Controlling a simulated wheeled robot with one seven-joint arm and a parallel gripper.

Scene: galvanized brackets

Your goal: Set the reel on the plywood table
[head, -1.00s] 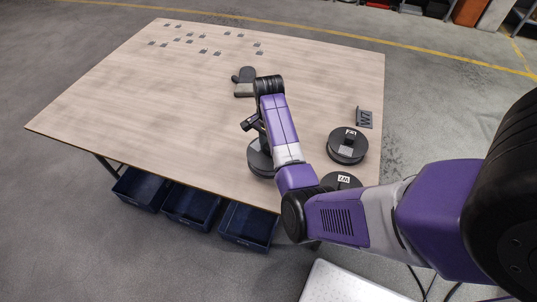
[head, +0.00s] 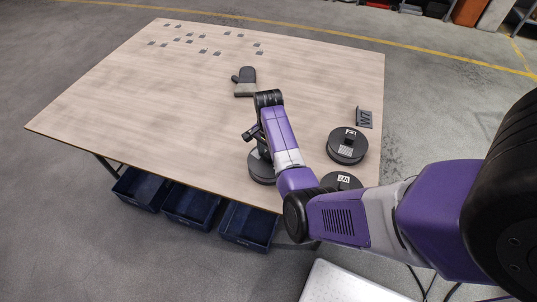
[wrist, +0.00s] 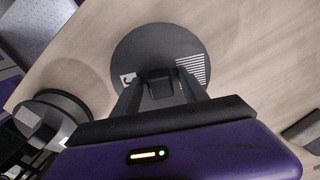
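The reel (head: 261,169) is a dark grey disc at the near edge of the plywood table (head: 200,110), partly hidden by my arm in the head view. In the wrist view the reel (wrist: 160,50) fills the top middle, with a white label and a striped patch on its face. My gripper (wrist: 161,78) has its fingers on either side of the reel's raised hub and is shut on it. The reel is over the table top; I cannot tell whether its underside touches.
Two more dark reels, one farther back (head: 346,150) and one nearer (head: 343,179), sit at the table's right. A dark bracket (head: 364,118) stands behind them. An oven mitt (head: 245,82) and several small metal pieces (head: 190,41) lie farther back. The table's left side is clear. Blue bins (head: 249,226) stand below.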

